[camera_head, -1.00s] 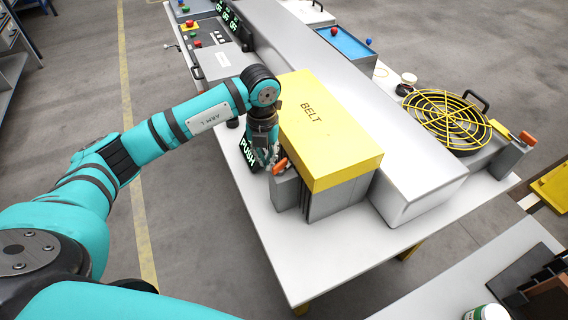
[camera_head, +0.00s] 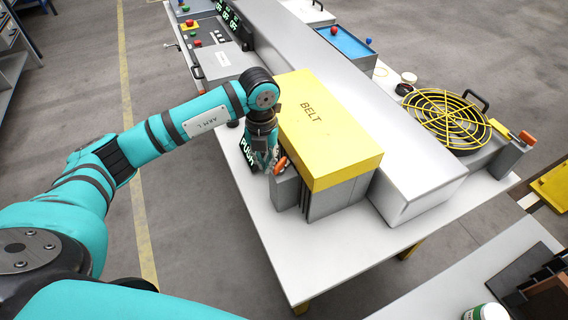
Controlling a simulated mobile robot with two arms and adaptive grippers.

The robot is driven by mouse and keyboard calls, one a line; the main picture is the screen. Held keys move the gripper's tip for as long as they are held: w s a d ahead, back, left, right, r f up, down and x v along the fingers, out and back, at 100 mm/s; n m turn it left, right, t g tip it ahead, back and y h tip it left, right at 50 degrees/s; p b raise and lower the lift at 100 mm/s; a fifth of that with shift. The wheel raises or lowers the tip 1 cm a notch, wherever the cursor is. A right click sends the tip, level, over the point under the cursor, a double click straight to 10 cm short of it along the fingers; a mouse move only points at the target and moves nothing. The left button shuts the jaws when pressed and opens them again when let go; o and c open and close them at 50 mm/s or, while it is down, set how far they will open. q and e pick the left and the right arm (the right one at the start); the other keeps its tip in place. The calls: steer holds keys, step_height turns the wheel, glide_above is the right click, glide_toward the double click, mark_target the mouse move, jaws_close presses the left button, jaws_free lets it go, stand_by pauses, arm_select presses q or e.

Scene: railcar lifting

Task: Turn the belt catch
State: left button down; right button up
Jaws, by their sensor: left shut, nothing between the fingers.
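The belt box (camera_head: 335,135) has a yellow lid marked BELT and stands on the white table. The belt catch is a small orange handle (camera_head: 281,165) on the grey block (camera_head: 286,188) at the box's left front side. My left gripper (camera_head: 266,166) points down just left of the orange handle, its fingers shut and empty. The fingertips are close to the handle; whether they touch it I cannot tell. Part of a dark panel with green PUSH lettering (camera_head: 246,152) shows behind the gripper. My right gripper is not in view.
A long grey metal housing (camera_head: 420,165) runs along the box's right side. The white table's front area (camera_head: 330,255) is clear.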

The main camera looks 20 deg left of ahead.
arm_select(q)
steer(key=shift+s+d, duration=0.2)
steer(key=shift+s+b, duration=0.1)
steer(key=shift+b, duration=0.2)
stand_by(1.2)
steer(key=shift+b, duration=0.4)
stand_by(0.6)
steer(key=shift+a, duration=0.15)
step_height(320, 180, up, 8)
steer(key=a+p, duration=0.1)
steer(key=p, duration=0.3)
steer(key=shift+a, duration=0.35)
stand_by(0.4)
steer(key=shift+w, duration=0.2)
